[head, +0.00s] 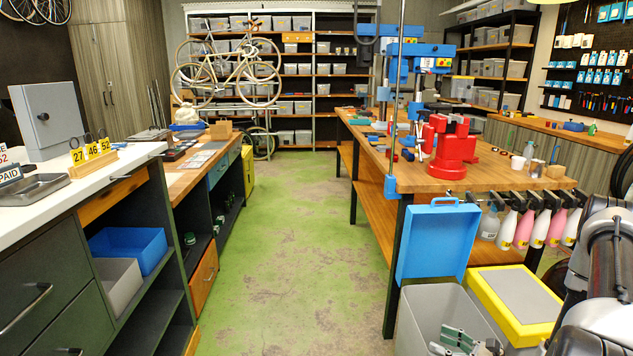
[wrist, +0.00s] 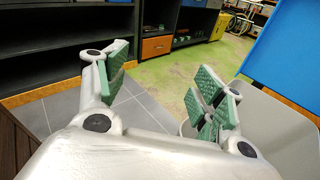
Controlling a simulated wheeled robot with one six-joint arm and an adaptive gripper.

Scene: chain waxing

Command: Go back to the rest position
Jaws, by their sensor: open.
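My gripper (wrist: 163,85) is open in the wrist view, with its two green-padded fingers spread wide and nothing between them. In the head view my gripper (head: 466,343) shows at the bottom edge, in front of or over the grey bin (head: 418,308); I cannot tell its height above it. In the wrist view the grey bin (wrist: 285,128) and the blue lid (wrist: 290,50) are at the right, close to the right finger. My arm fills the lower right of the head view.
A yellow-rimmed bin lid (head: 515,302) is right of the grey bin. The wooden workbench (head: 480,180) carries a red press (head: 447,147), with several bottles hanging along its front. A white counter (head: 95,180) stands at the left. The green floor aisle (head: 290,250) between them is clear.

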